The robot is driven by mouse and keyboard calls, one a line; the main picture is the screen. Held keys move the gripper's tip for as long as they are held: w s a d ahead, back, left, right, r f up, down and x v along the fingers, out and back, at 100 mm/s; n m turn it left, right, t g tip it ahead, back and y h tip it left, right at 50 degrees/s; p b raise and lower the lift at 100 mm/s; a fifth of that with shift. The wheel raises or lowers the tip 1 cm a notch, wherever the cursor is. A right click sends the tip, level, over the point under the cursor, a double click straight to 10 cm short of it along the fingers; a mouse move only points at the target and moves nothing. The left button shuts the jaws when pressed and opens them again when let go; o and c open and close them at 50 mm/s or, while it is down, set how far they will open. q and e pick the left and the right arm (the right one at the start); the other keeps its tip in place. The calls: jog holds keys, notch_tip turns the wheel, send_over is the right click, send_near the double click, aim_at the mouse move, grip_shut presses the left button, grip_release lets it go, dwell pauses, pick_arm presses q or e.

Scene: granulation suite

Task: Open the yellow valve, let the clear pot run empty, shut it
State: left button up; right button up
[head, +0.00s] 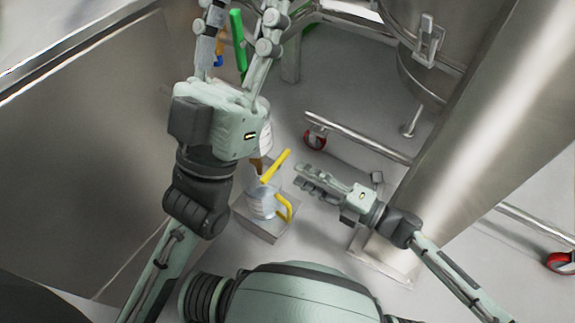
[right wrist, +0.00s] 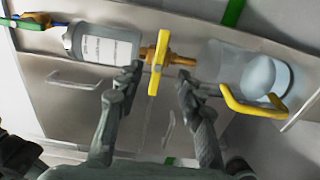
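The yellow valve handle (head: 276,167) sits on a brass fitting; in the right wrist view the handle (right wrist: 155,72) lies crosswise to the brass pipe (right wrist: 184,60). The labelled pale pot (right wrist: 105,45) joins the fitting; in the head view my left arm partly covers the pot (head: 265,135). A clear jug (head: 261,203) with a yellow handle stands below the outlet, and it also shows in the right wrist view (right wrist: 225,65). Liquid levels cannot be told. My right gripper (right wrist: 158,80) is open, its fingers either side of the valve handle, seemingly apart from it. My left gripper (head: 236,35) is open and empty.
The jug stands on a grey metal block (head: 253,225). A steel cabinet wall (head: 85,150) fills the left. A steel frame rail (head: 360,138) with a red caster (head: 315,140) and a steel vessel (head: 425,60) stand at right. A green bar (head: 238,40) shows behind my left fingers.

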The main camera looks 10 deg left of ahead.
jog(key=shift+v, duration=2.2)
